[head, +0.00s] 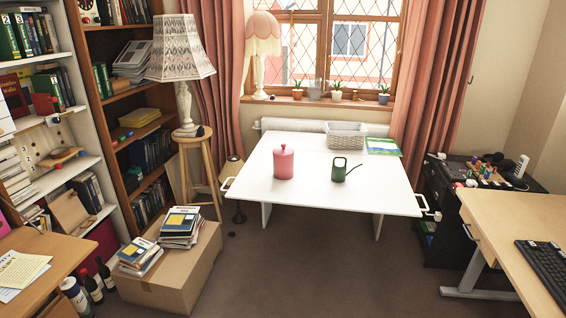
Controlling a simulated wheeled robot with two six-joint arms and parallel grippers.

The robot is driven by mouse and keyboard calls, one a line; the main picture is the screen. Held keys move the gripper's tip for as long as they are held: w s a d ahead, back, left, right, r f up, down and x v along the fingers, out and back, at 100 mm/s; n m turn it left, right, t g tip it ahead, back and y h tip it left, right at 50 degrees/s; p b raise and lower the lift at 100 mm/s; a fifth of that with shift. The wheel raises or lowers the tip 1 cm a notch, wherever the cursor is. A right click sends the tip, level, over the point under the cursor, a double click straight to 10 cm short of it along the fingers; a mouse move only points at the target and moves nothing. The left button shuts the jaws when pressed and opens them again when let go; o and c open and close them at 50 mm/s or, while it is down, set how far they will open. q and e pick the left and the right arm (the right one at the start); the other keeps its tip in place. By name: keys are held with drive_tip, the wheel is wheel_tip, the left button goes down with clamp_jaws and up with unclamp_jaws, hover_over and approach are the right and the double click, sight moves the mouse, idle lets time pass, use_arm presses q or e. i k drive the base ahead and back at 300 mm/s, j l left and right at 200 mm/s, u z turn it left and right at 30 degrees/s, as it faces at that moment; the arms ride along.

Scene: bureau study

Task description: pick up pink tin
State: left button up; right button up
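The pink tin (284,164) is a lidded cylinder with a small knob on top. It stands upright on the white table (318,199) below the window, left of the table's middle. Neither of my grippers shows in the head view, so I cannot see whether they are open or shut.
A dark green watering can (339,170) stands right of the tin, apart from it. A grey basket (346,136) and a green-and-blue booklet (383,146) lie at the table's back right. A cardboard box (171,276) with books stands front left. The floor before the table is clear.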

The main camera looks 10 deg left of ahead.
sight(283, 157)
drive_tip(key=i+z, duration=0.4)
drive_tip(key=i, duration=1.75)
